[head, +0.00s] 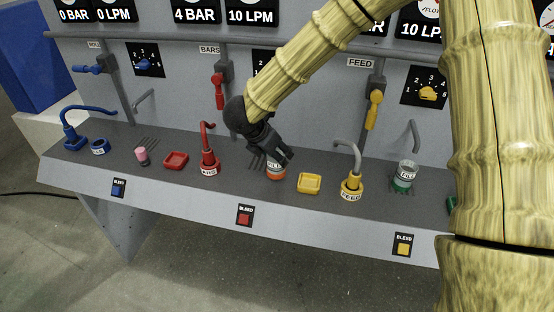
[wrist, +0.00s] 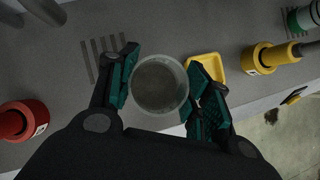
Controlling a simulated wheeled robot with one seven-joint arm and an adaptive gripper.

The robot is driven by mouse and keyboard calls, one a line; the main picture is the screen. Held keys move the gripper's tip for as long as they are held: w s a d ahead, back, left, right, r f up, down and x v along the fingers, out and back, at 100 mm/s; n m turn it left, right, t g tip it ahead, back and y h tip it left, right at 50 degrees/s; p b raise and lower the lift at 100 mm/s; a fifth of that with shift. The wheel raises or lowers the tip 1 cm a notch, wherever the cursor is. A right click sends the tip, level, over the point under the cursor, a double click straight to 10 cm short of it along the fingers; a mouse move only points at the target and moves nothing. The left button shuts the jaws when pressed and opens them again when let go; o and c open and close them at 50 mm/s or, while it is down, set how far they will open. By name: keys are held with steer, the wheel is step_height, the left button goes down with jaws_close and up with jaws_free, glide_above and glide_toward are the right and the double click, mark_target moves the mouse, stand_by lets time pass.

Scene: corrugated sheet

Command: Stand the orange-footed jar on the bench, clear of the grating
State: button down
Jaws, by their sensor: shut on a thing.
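The orange-footed jar (head: 275,174) is a clear, round vessel with a white label and an orange base. My gripper (head: 272,152) is shut on it from above. In the wrist view the jar's open round top (wrist: 160,86) sits between the two teal-padded fingers. The slotted grating (head: 256,161) lies left of the jar; in the wrist view the grating (wrist: 98,60) shows beyond the left finger, apart from the jar's rim. The jar looks upright at the bench (head: 325,182). I cannot tell whether its base touches the surface.
A yellow tray (head: 309,183) is close on the jar's right, with a yellow-collared hose fitting (head: 352,187) beyond it. A red-collared fitting (head: 208,163) and a red tray (head: 175,160) stand left. A green-footed jar (head: 404,176) stands further right. The bench's front edge is near.

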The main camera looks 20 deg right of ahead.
steer(key=shift+f+p, duration=0.45)
steer(key=shift+f, duration=1.2)
steer(key=shift+f, duration=0.15)
steer(key=c, duration=0.7)
jaws_free()
steer(key=shift+r, duration=0.25)
steer(key=b+v, duration=0.2)
steer(key=v, duration=1)
steer(key=shift+b, duration=0.3)
